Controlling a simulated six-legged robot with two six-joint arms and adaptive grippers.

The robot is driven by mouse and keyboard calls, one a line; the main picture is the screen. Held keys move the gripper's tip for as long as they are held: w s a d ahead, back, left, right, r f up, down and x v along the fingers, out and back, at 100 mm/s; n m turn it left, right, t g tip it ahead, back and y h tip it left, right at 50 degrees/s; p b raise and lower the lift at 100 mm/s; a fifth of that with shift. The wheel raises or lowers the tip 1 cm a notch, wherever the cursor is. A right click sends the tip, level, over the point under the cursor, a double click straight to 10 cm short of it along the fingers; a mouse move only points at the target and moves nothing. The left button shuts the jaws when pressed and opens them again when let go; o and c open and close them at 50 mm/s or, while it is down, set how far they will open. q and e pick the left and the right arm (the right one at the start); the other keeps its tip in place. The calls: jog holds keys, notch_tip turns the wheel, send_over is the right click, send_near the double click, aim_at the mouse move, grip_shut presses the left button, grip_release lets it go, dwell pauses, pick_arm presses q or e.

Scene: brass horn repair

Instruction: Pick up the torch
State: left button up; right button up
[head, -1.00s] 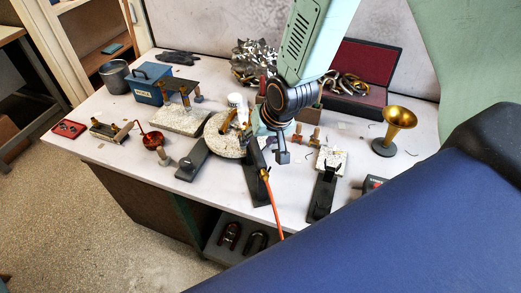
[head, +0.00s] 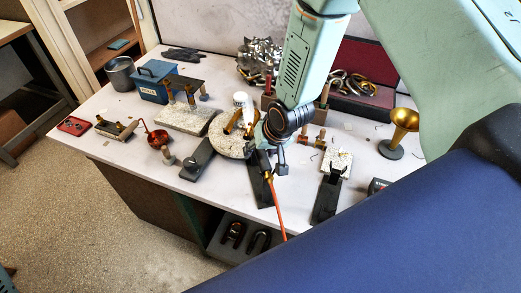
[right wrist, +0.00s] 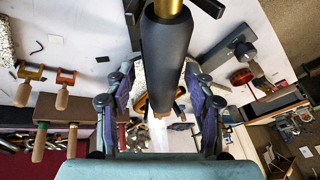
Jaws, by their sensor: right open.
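The torch (head: 268,175) lies on a dark stand (head: 259,189) near the table's front edge. Its brass end and orange hose show in the head view; the gripper hides most of its body. In the right wrist view its dark grey handle (right wrist: 167,58) runs up the middle, with brass at the top. My right gripper (head: 281,167) is over the torch. In the right wrist view its two fingers (right wrist: 161,90) stand apart on either side of the handle, with gaps visible. My left gripper does not show.
Small clamps (head: 313,141) stand close right of the gripper. A round stone-like disc (head: 232,146) is left of it. A dark stand with a pale block (head: 327,198) lies to the right. A brass horn bell (head: 404,121) and a red-lined case (head: 365,66) are farther off.

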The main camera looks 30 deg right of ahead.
jog(key=shift+s, duration=0.2)
jog(key=shift+s+a+r, duration=0.1)
jog(key=shift+s+a, duration=0.05)
jog(key=shift+a, duration=0.05)
jog(key=shift+w+f, duration=0.25)
jog(key=shift+w, duration=0.05)
jog(key=shift+w+d+f, duration=0.1)
jog(key=shift+w, duration=0.05)
jog(key=shift+d, duration=0.1)
jog(key=shift+s+r, duration=0.2)
jog(key=shift+s, duration=0.2)
jog(key=c, duration=0.3)
jog(key=shift+w+a, duration=0.1)
jog(key=shift+a, duration=0.1)
jog(key=c, duration=0.3)
jog(key=shift+w+f, duration=0.15)
jog(key=shift+w, duration=0.05)
jog(key=shift+c, duration=1.4)
jog(key=shift+s+d, duration=0.1)
jog(key=shift+s, duration=0.1)
grip_shut()
